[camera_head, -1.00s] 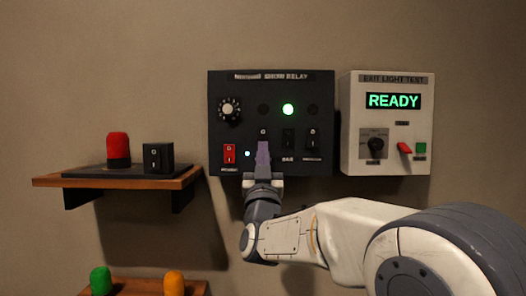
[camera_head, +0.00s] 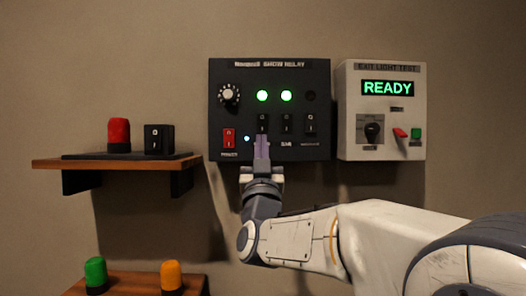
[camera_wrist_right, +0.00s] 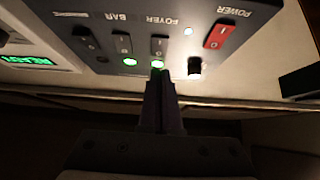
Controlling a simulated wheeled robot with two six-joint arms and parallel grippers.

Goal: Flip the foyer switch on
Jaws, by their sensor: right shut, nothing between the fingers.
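The foyer switch (camera_head: 262,123) is a black rocker on the dark relay panel (camera_head: 320,80), in the head view just above my right fingertips. It also shows in the wrist view (camera_wrist_right: 159,44), under the label FOYER. The green lamp above it (camera_head: 262,96) is lit. My right gripper (camera_head: 262,140) is shut and empty, pointing up at the panel just below the switch. In the wrist view its fingertips (camera_wrist_right: 160,75) overlap the lit foyer lamp; I cannot tell whether they touch the panel. My left gripper is not in view.
The bar switch (camera_head: 287,124) sits right of the foyer switch, its lamp (camera_head: 287,96) lit green. A third switch (camera_head: 310,124), red power switch (camera_head: 229,138) and knob (camera_head: 229,95) share the panel. The white READY box (camera_head: 350,120) is close on the right; a shelf (camera_head: 100,163) is left.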

